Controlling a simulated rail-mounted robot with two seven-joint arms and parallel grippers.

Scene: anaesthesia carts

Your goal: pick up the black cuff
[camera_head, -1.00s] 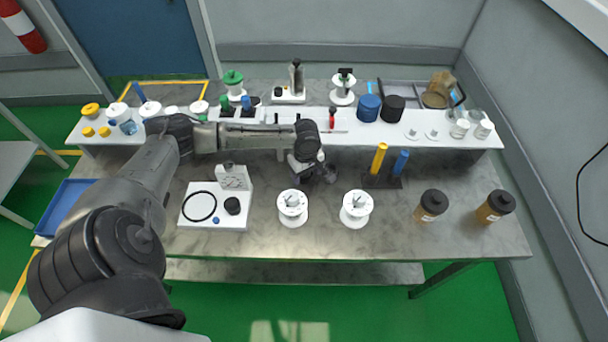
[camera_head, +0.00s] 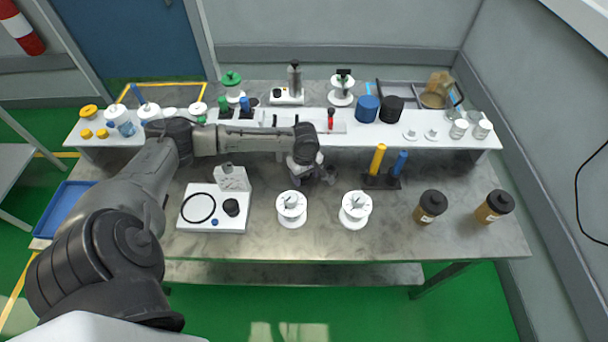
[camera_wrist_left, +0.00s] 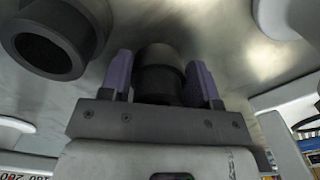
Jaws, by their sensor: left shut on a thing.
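My left gripper (camera_head: 302,172) is low over the middle of the bench, behind the two white spools. In the left wrist view, its two purple fingers (camera_wrist_left: 162,76) are shut on a black cuff (camera_wrist_left: 160,80), a short dark cylinder between them. In the head view the held cuff is mostly hidden by my wrist. A second dark, hollow ring-shaped piece (camera_wrist_left: 48,42) is at the upper left of the wrist view, apart from the fingers. A small dark grey piece (camera_head: 329,175) shows just right of the gripper in the head view. My right gripper is not in view.
Two white spools (camera_head: 291,210) (camera_head: 355,210) stand in front of the gripper. A white board (camera_head: 212,222) with a black ring is to the left. A stand with yellow and blue posts (camera_head: 381,182) is to the right. A raised white shelf (camera_head: 350,137) runs behind.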

